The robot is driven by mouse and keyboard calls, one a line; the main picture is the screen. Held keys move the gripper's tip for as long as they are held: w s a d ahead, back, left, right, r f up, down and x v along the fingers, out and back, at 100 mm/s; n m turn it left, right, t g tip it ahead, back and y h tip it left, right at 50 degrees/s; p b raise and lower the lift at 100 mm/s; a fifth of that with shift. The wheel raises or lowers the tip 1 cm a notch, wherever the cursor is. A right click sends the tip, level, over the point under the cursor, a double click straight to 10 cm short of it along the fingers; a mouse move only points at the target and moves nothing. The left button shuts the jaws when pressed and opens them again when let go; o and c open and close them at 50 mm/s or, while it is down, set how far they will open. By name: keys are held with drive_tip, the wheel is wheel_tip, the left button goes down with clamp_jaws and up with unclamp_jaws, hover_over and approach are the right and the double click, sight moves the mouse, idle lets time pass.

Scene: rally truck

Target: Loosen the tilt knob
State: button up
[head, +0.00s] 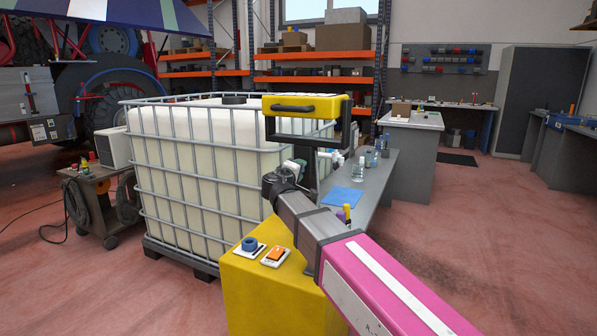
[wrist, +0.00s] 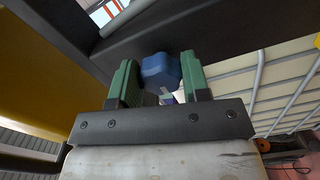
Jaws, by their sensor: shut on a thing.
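A blue faceted knob (wrist: 158,70) sits on a dark bar (wrist: 215,32) in the wrist view. My gripper (wrist: 162,78) has its two green fingers on either side of the knob, shut on it. In the head view my gripper (head: 298,168) is beside the dark upright below the yellow lamp (head: 303,105), which has a black handle and bracket. The knob is hidden there behind my gripper and the bracket.
A white caged tank (head: 190,165) stands close on the left. A yellow stand (head: 255,295) below carries a blue round knob (head: 250,243) and an orange switch (head: 276,254). A grey bench (head: 375,180) with bottles and a blue cloth is behind my arm. Open floor lies right.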

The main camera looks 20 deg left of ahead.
drive_tip(key=shift+w+n, duration=0.1)
drive_tip(key=shift+n, duration=0.3)
drive_tip(key=o, duration=0.9)
drive_tip(key=shift+o, duration=0.2)
drive_tip(key=s+a, duration=0.1)
drive_tip(key=s, duration=0.9)
drive_tip(key=shift+s+a, duration=0.25)
drive_tip(key=shift+s, duration=0.1)
